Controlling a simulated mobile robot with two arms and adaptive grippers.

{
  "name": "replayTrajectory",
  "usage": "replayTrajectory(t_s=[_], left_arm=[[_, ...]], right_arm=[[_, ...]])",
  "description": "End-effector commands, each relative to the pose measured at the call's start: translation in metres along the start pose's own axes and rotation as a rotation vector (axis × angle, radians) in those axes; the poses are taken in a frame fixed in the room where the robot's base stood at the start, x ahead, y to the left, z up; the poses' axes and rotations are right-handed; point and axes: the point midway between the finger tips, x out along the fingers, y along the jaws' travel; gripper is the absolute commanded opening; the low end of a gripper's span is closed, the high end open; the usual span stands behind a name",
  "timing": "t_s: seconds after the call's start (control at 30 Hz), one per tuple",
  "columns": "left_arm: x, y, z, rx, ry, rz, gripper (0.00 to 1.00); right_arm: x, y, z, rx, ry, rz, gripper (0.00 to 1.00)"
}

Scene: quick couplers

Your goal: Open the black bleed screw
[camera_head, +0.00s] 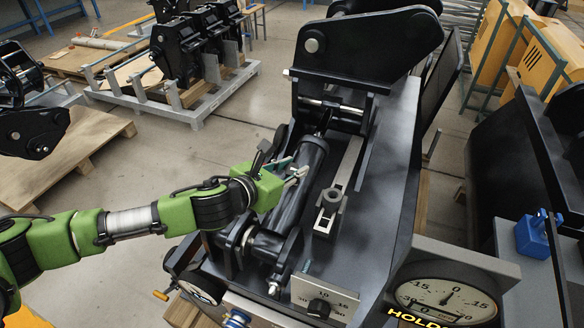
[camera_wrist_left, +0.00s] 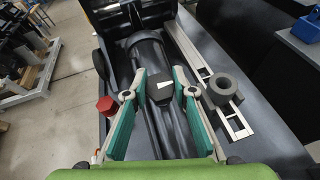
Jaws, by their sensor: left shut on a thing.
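The black bleed screw (camera_wrist_left: 161,92) shows in the left wrist view as a dark knob with a white pointer mark on top. It sits on the black cylinder of the coupler. My left gripper (camera_wrist_left: 160,94) has its teal fingers on both sides of the knob and is shut on it. In the head view my left gripper (camera_head: 292,174) is at the upper part of the black cylinder (camera_head: 292,206), and the knob itself is hard to make out there. My right gripper is not in view.
A grey ring (camera_head: 332,197) sits on a slotted metal rail right of the cylinder. A red cap (camera_wrist_left: 106,105) is left of the knob. A knob panel (camera_head: 319,304) and a round gauge (camera_head: 444,300) stand at the front. A blue block (camera_head: 537,233) lies at right.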

Motion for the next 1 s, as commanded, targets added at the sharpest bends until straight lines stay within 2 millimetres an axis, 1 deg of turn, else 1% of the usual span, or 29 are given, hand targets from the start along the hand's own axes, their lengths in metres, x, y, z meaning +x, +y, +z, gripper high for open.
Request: replayTrajectory(t_s=[0.17, 0.37, 1.0], left_arm=[[0.0, -0.001, 0.001, -0.027, 0.001, 0.036, 0.03], [-0.001, -0.003, 0.002, -0.097, 0.0, 0.128, 0.03], [-0.001, -0.002, 0.004, -0.451, 0.002, 0.614, 0.03]], right_arm=[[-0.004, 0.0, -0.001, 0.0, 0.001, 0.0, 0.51], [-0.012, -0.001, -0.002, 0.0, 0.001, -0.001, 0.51], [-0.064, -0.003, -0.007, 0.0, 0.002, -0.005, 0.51]])
